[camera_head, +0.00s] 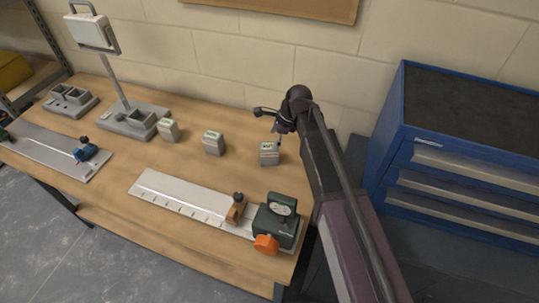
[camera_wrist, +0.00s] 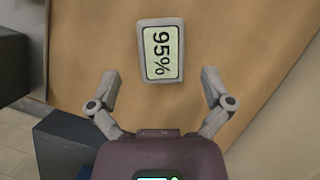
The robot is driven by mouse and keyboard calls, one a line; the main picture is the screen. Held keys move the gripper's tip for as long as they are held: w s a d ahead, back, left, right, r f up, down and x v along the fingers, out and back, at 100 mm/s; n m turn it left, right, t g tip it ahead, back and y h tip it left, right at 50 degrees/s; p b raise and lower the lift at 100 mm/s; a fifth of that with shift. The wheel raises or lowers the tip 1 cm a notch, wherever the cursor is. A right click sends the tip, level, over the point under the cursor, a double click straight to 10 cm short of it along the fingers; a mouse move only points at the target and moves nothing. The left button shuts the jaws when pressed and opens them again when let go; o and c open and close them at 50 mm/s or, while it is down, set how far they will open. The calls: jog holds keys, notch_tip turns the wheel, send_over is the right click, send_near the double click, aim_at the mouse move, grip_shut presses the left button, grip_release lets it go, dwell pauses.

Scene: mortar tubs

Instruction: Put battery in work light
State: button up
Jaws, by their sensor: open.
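The work light (camera_head: 95,33) stands on a pole at the back left of the bench. Its grey base (camera_head: 122,122) has an open socket. Three grey batteries with pale displays stand apart on the bench: the left one (camera_head: 168,131), the middle one (camera_head: 213,143) and the right one (camera_head: 269,154). My gripper (camera_head: 270,127) is open and empty, just above the right battery. In the wrist view a battery (camera_wrist: 161,50) reads 95%, ahead of and between the spread fingers of my gripper (camera_wrist: 160,78), with no contact seen. The other displays are too small to read.
A grey double-slot unit (camera_head: 70,100) is at the far left. A metal rail (camera_head: 175,197) with a green gauge device (camera_head: 277,221) and orange knob lies along the front; another plate (camera_head: 50,148) is at the left. A blue drawer cabinet (camera_head: 455,150) stands right. A wall is behind.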

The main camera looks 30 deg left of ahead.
aim_at(270, 146)
jog(key=shift+b+x, duration=2.05)
jog(key=shift+x, duration=0.3)
jog(key=shift+w+d+f, duration=0.1)
jog(key=c, duration=1.3)
jog(key=shift+r, duration=0.2)
notch_tip(270, 146, up, 2)
jog(key=shift+p, duration=1.25)
jog(key=shift+r+p, duration=0.8)
jog(key=shift+r, duration=0.05)
jog(key=s+a+p, duration=0.1)
jog(key=s+a, duration=0.2)
jog(key=s, duration=1.2)
jog(key=shift+s+a+r, duration=0.2)
jog(key=shift+s+r, duration=0.1)
jog(key=shift+r, duration=0.15)
